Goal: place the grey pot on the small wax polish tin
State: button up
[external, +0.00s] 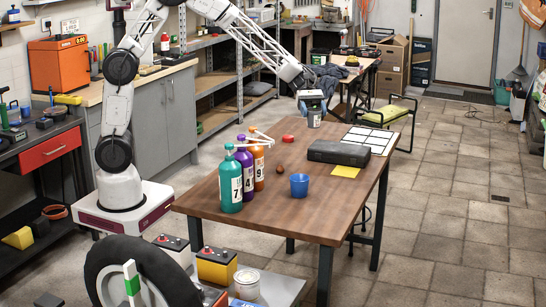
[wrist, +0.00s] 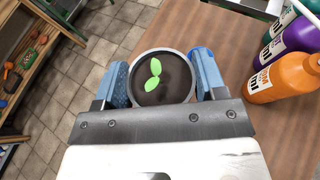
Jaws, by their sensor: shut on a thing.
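The grey pot (wrist: 170,86) holds dark soil and a green two-leaf seedling. My gripper (wrist: 163,74) is shut on it, with a blue finger on each side. In the external view my gripper (external: 312,98) holds the pot (external: 314,118) upright near the far edge of the wooden table.
Teal, purple and orange pump bottles (external: 245,172) stand at the table's left. A blue cup (external: 299,185), a small brown thing (external: 279,167), a yellow note (external: 346,171), a dark grey case (external: 338,153) and a white grid sheet (external: 370,139) lie elsewhere on the table (external: 268,207).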

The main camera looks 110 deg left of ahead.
jog(key=w+d+m+g+h, duration=0.1)
jog(key=d+m+g+h, duration=0.2)
jog(key=d, duration=2.9)
jog(key=s+d+m+g, duration=0.1)
jog(key=s+d, duration=0.3)
jog(key=d, duration=0.5)
jog(key=s+d+m+g, duration=0.2)
jog(key=s+d, duration=0.2)
jog(key=d, duration=0.5)
jog(key=s+d+m+g, duration=0.1)
jog(key=s+d, duration=0.3)
jog(key=d, duration=0.5)
jog(key=shift+y, duration=0.3)
jog(key=f, duration=1.7)
jog(key=shift+w, duration=0.3)
jog(key=w+d, duration=0.3)
jog(key=w, duration=0.4)
jog(key=w+d+f, duration=0.1)
jog(key=w+d, duration=0.2)
jog(key=w, duration=0.3)
jog(key=shift+w+d+f, duration=0.15)
jog(key=shift+w+d, duration=0.15)
jog(key=shift+w, duration=0.05)
